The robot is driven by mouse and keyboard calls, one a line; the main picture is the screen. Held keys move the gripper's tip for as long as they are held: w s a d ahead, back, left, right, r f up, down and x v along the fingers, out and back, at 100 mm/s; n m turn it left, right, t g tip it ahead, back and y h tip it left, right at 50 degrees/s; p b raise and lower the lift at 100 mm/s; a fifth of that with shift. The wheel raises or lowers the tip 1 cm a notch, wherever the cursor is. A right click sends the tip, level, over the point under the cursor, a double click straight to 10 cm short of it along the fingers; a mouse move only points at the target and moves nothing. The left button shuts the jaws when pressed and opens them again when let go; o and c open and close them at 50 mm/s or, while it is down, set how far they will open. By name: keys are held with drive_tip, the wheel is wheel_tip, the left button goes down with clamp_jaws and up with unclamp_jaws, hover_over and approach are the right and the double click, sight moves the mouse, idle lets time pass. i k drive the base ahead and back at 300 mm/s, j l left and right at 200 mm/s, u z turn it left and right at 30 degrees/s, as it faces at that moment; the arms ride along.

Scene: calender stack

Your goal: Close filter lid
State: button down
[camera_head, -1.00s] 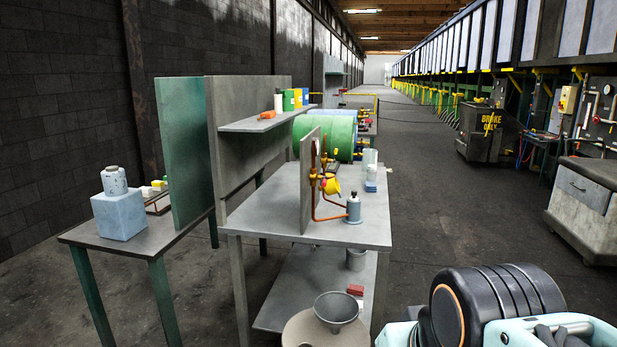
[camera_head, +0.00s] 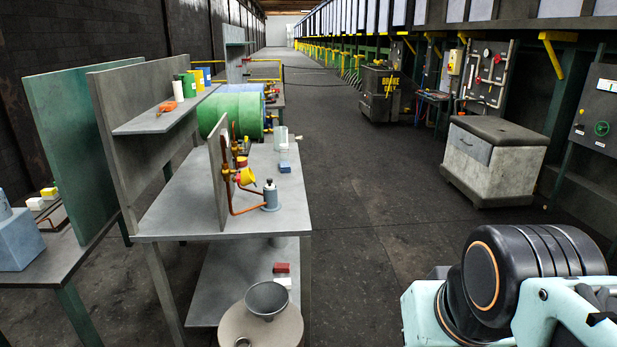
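A pipe assembly with copper tubes (camera_head: 234,205) and brass fittings is mounted on an upright grey panel (camera_head: 218,180) on the grey workbench (camera_head: 180,222). A tilted yellow cup-shaped part (camera_head: 246,177) hangs on the assembly; it may be the filter lid, but it is too small to tell whether it is open. A grey-blue canister with a dark top (camera_head: 270,196) stands upright at the tube's lower end. My arm is at the lower right, well apart from the bench. My gripper does not show.
A small shelf (camera_head: 165,116) carries several containers. A grey bowl (camera_head: 267,299) sits on a round stand before the bench. Open floor (camera_head: 365,225) lies right of the bench, with a grey cabinet (camera_head: 492,165) beyond.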

sight(248, 177)
drive_tip(key=z, duration=0.35)
drive_tip(key=l+z, duration=0.15)
drive_tip(key=z, duration=0.6)
drive_tip(key=i+l+z, duration=0.1)
drive_tip(key=l, duration=0.3)
drive_tip(key=i+l+z, duration=0.15)
drive_tip(key=l, duration=0.25)
drive_tip(key=i+l+z, duration=0.1)
drive_tip(key=i+l, duration=0.15)
drive_tip(key=i+l+z, duration=0.15)
drive_tip(key=l, duration=0.3)
drive_tip(key=i+l, duration=0.25)
drive_tip(key=i, duration=0.25)
drive_tip(key=i+l+u, duration=0.15)
drive_tip(key=i, duration=0.3)
drive_tip(key=i+u, duration=0.4)
drive_tip(key=i+l+u, duration=0.15)
drive_tip(key=i+u, duration=0.65)
drive_tip(key=i, duration=0.15)
drive_tip(key=i+u, duration=0.7)
drive_tip(key=i, duration=0.25)
drive_tip(key=i+l+u, duration=0.1)
drive_tip(key=i+u, duration=0.15)
drive_tip(key=i, duration=0.3)
drive_tip(key=i+u, duration=0.35)
drive_tip(key=i, duration=0.15)
drive_tip(key=i+u, duration=0.3)
drive_tip(key=i, duration=0.25)
